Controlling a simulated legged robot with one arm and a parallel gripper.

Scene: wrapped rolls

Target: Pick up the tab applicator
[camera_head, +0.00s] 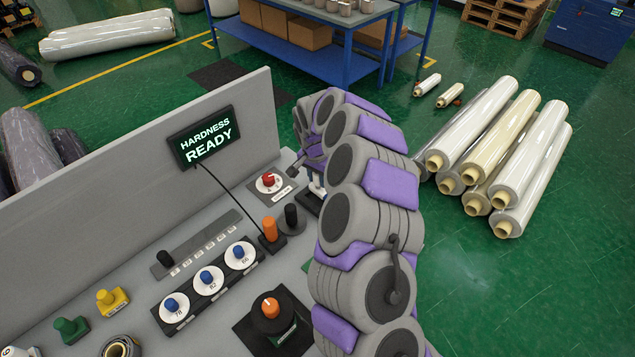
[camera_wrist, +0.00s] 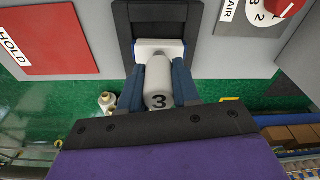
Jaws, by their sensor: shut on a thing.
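My gripper (camera_wrist: 160,68) is shut on a white cylindrical tool (camera_wrist: 158,82) marked 3, which appears to be the tab applicator. One dark blue finger lies on each side of it. The tool's wide white end is at a dark square holder (camera_wrist: 124,28); I cannot tell whether it is seated in it or just clear. In the head view my gripper (camera_head: 312,180) is at the far right end of the grey bench, and my arm hides most of it and the tool.
The bench carries a red-knob dial (camera_head: 269,180), an orange lever (camera_head: 270,229), several blue knobs, an orange-knob dial (camera_head: 271,307) and green (camera_head: 70,328) and yellow (camera_head: 112,301) pieces. A grey back panel (camera_head: 150,140) bears a HARDNESS READY display (camera_head: 204,137). Wrapped rolls (camera_head: 505,150) lie right.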

